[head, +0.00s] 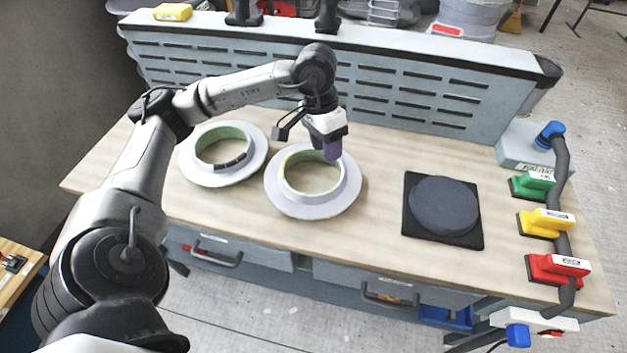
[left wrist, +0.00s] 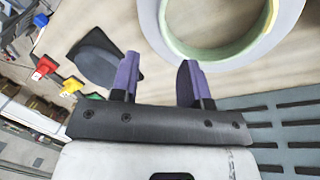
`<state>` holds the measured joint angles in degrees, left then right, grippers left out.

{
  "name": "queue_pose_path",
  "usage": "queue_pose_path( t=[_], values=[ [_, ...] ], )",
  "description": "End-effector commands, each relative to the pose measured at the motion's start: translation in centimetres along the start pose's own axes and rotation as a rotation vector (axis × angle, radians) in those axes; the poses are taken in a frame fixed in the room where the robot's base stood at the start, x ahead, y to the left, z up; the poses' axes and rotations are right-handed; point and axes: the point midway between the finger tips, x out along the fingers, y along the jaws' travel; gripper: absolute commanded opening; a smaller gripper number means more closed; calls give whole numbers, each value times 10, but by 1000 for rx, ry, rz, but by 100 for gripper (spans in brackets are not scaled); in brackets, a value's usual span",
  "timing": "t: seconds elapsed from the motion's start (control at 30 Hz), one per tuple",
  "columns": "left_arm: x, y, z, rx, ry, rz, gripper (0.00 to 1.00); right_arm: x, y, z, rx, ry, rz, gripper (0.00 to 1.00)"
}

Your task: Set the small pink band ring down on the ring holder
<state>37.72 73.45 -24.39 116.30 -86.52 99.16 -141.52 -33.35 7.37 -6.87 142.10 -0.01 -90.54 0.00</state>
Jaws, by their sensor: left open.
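I cannot make out a pink band ring in either view, and nothing is clearly marked as the ring holder. Two pale grey flanged rings with greenish inner walls lie on the bench: the left ring (head: 254,165) with dark segments inside, and the right ring (head: 335,207). One ring also shows at the top of the left wrist view (left wrist: 155,35). My left gripper (head: 332,150) is above the far right rim of the right ring. Its purple fingers are apart, with nothing between them in the left wrist view (left wrist: 157,78). My right gripper is out of view.
A dark round disc (head: 444,205) sits on a black square base (head: 412,238) right of the rings. Green (head: 532,182), yellow (head: 545,222) and red (head: 556,267) blocks line the right edge. A slotted grey panel (head: 420,90) stands behind. Bare bench lies between ring and disc.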

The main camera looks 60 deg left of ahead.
Motion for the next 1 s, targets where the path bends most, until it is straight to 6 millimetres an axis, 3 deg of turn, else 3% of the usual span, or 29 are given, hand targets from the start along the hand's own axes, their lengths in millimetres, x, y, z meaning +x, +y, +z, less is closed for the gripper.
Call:
queue_pose_path(
  t=[0.23,0.7,1.0],
  values=[
    [9,0,1,-147,-4,3,42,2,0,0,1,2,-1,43],
    [79,0,1,-154,-3,3,42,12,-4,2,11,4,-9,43],
    [90,0,1,-153,-2,3,42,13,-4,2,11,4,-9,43]
  ],
)
